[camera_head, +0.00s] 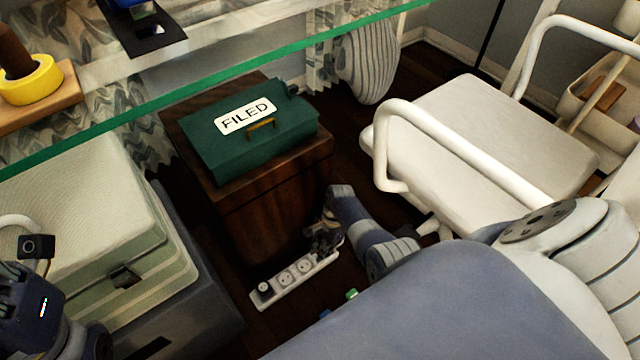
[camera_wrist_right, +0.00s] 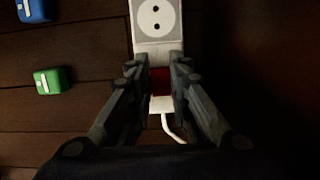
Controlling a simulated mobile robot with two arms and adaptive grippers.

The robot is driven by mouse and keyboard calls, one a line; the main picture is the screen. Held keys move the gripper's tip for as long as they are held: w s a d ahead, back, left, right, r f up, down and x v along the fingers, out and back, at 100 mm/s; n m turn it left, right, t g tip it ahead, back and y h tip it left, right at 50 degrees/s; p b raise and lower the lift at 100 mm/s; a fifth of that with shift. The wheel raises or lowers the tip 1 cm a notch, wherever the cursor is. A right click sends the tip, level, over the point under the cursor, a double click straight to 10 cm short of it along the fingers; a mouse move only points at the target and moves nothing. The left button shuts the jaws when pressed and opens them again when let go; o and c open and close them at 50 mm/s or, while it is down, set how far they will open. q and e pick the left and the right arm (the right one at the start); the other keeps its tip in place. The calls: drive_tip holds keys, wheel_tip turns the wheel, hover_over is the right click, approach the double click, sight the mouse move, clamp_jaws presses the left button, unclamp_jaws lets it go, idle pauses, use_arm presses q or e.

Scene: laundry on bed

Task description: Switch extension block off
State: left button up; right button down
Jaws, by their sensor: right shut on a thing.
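The white extension block (camera_head: 297,279) lies on the dark floor in front of the wooden cabinet, its sockets facing up. My right gripper (camera_head: 325,243) is at its right end in the head view. In the right wrist view one socket of the block (camera_wrist_right: 157,22) shows beyond my fingers. The right gripper (camera_wrist_right: 159,72) is shut on the block, one finger along each side. A red switch (camera_wrist_right: 160,84) shows between the fingers; its on or off position cannot be told. Part of my left arm shows at the lower left, but its fingers do not.
A wooden cabinet (camera_head: 245,212) bearing a green "FILED" box (camera_head: 217,152) stands behind the block. Small blue (camera_wrist_right: 36,9) and green (camera_wrist_right: 50,80) blocks lie on the floor nearby. A white cable (camera_wrist_right: 172,126) leaves the block's end. A white stool (camera_head: 480,135) stands right.

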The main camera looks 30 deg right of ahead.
drive_tip(key=c, duration=1.5)
unclamp_jaws()
drive_tip(key=shift+v, duration=3.7)
